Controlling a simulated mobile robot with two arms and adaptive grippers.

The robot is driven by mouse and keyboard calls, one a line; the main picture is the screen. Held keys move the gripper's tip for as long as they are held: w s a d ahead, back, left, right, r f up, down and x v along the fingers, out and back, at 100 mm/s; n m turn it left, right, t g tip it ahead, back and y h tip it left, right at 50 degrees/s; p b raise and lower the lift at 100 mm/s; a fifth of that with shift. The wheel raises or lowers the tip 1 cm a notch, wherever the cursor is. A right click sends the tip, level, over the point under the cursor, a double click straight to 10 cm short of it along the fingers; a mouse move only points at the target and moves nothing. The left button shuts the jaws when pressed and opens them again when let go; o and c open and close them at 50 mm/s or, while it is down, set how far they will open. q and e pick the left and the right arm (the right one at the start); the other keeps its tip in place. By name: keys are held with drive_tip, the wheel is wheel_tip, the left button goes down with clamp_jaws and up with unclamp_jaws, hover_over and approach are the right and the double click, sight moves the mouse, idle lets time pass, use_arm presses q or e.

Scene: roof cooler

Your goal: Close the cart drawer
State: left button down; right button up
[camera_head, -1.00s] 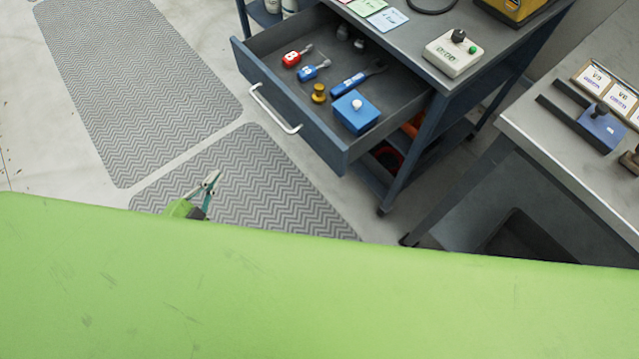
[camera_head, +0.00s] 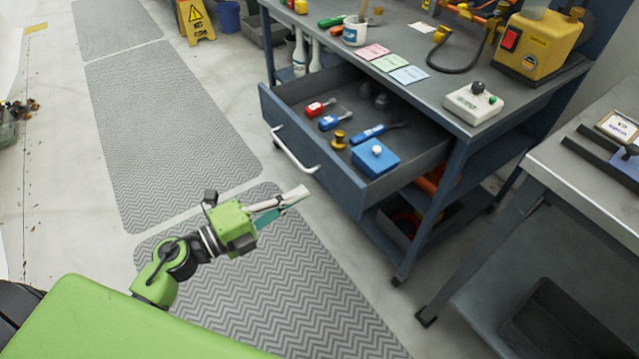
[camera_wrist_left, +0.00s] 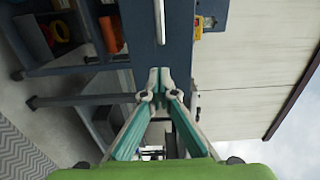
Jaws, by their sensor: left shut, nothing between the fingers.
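The cart drawer (camera_head: 318,165) is pulled out of the blue-grey cart (camera_head: 452,185), with a pale bar handle (camera_head: 293,152) on its front. It holds red and blue tools, a brass knob piece and a blue box (camera_head: 376,158). My left gripper (camera_head: 302,192) is shut and empty, in front of the drawer front and below the handle in the picture. In the left wrist view its closed fingertips (camera_wrist_left: 160,77) point at the blue drawer front (camera_wrist_left: 178,45), with the pale handle (camera_wrist_left: 159,20) ahead. Whether they touch it I cannot tell. My right gripper is out of view.
The cart top bears a control box (camera_head: 473,103), coloured cards and a yellow machine (camera_head: 540,48). A grey bench (camera_head: 590,175) stands close at the right. Grey mats (camera_head: 160,130) cover open floor at the left. A yellow floor sign (camera_head: 196,20) stands at the back.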

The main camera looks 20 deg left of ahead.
sight(330, 178)
use_arm(q)
drive_tip(key=x, duration=0.5)
drive_tip(key=shift+w+d, duration=0.1)
drive_tip(key=shift+w, duration=0.15)
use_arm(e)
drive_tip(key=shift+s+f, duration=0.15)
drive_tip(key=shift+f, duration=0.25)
use_arm(q)
drive_tip(key=shift+w, duration=0.1)
